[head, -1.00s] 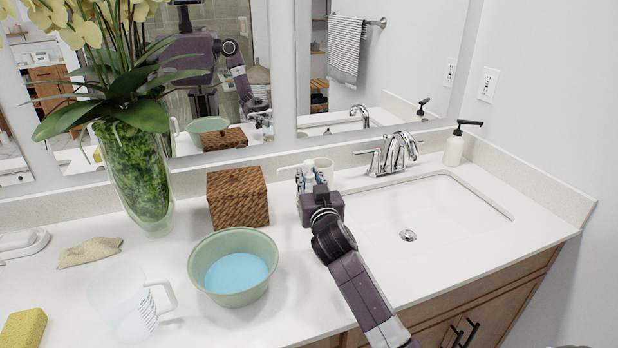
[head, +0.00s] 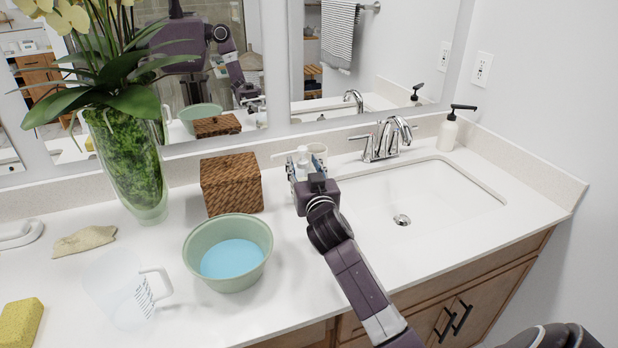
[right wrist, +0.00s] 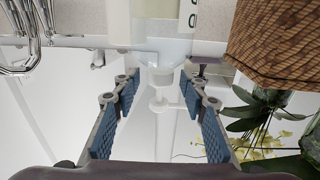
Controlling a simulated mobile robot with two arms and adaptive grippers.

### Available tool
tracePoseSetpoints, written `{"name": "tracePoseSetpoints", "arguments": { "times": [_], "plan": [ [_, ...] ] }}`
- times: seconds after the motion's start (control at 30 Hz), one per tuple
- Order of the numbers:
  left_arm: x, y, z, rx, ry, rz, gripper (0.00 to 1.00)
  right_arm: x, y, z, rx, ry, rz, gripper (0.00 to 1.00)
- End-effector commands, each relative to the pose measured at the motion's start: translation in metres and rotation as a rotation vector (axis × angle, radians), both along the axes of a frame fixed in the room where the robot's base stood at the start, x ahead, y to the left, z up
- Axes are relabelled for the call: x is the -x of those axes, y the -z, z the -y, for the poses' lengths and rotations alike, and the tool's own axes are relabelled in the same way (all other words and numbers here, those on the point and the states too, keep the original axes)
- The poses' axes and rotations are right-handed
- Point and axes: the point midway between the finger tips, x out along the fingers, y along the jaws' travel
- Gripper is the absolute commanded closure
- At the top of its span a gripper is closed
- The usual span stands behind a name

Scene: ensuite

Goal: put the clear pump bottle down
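The clear pump bottle (right wrist: 162,45) stands on the white counter (head: 330,262), between the woven basket and the sink. In the head view its white pump top (head: 302,156) shows just beyond my right gripper (head: 300,172), which hides most of the body. In the right wrist view, which looks upside down, my right gripper (right wrist: 159,78) has its blue-padded fingers apart. The bottle's white collar and pump show between them, with gaps on both sides. My left gripper is not in view.
The woven basket (head: 231,184) and the green basin (head: 228,254) of blue water are left of my right arm. The sink (head: 425,200) and faucet (head: 383,138) are to the right. A clear jug (head: 120,292) is at front left.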

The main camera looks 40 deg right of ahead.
Motion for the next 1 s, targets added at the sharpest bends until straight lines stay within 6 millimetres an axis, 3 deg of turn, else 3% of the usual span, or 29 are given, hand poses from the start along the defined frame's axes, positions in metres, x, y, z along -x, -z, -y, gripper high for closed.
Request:
{"name": "tracePoseSetpoints", "arguments": {
  "times": [0.5, 0.7, 1.0],
  "plan": [
    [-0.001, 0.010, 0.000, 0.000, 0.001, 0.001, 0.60, 0.087, 0.002, -0.036, -0.002, 0.000, -0.001, 0.61],
    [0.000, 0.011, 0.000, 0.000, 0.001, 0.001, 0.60, 0.099, 0.001, -0.040, 0.000, 0.001, -0.001, 0.61],
    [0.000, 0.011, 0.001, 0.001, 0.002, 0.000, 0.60, 0.100, 0.000, -0.041, 0.000, 0.001, -0.001, 0.61]
  ]
}}
